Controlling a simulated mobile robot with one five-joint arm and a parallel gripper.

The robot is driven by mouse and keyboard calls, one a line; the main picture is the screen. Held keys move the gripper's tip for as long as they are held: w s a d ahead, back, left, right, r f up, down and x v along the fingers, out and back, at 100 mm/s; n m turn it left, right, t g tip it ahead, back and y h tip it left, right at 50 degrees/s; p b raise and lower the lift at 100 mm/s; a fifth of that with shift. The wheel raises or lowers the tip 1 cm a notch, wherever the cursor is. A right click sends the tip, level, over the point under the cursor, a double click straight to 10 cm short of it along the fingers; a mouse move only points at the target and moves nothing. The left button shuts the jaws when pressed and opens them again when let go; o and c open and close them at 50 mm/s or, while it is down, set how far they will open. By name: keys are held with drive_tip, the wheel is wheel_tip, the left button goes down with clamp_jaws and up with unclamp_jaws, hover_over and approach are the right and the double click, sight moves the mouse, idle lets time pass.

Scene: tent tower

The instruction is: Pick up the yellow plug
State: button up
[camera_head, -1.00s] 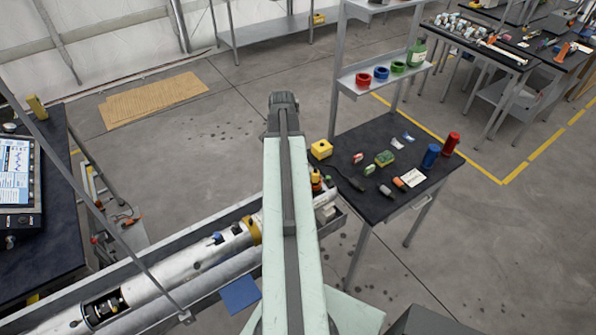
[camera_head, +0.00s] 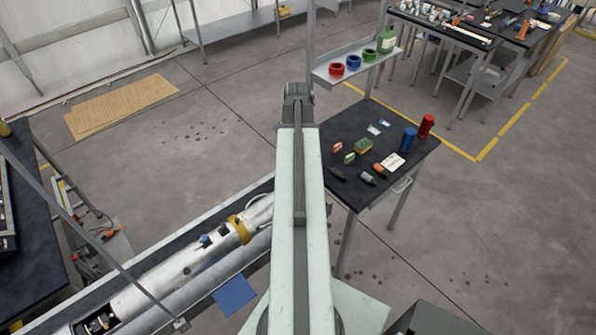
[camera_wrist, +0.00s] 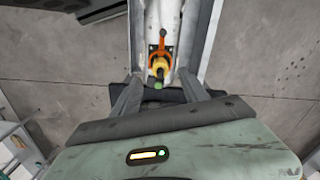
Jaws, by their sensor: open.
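In the wrist view a yellow plug (camera_wrist: 160,68) with a dark, green-tipped end sits by an orange fitting (camera_wrist: 162,48) on the silver tube. My gripper (camera_wrist: 161,76) is open, and the plug shows between its two fingers. I cannot tell how far ahead of the fingertips the plug is. In the head view the silver tube (camera_head: 180,274), with a yellow band, lies in a grey trough. My arm hides the tube's far end, the plug and my gripper there.
A black table (camera_head: 350,188) right of my arm holds small parts, a blue can (camera_head: 409,139) and a red can (camera_head: 426,126). A shelf (camera_head: 340,76) with coloured rings rises behind it. A dark bench stands at the left.

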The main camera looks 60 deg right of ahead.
drive_tip(key=f+b, duration=0.2)
drive_tip(key=f, duration=0.1)
drive_tip(key=shift+w+a+b, duration=0.1)
drive_tip(key=shift+w+b, duration=0.15)
drive_tip(key=shift+b, duration=0.15)
drive_tip(key=f+b, duration=0.5)
drive_tip(key=shift+s+f, duration=0.1)
drive_tip(key=shift+s, duration=0.1)
drive_tip(key=shift+r, duration=0.2)
clamp_jaws()
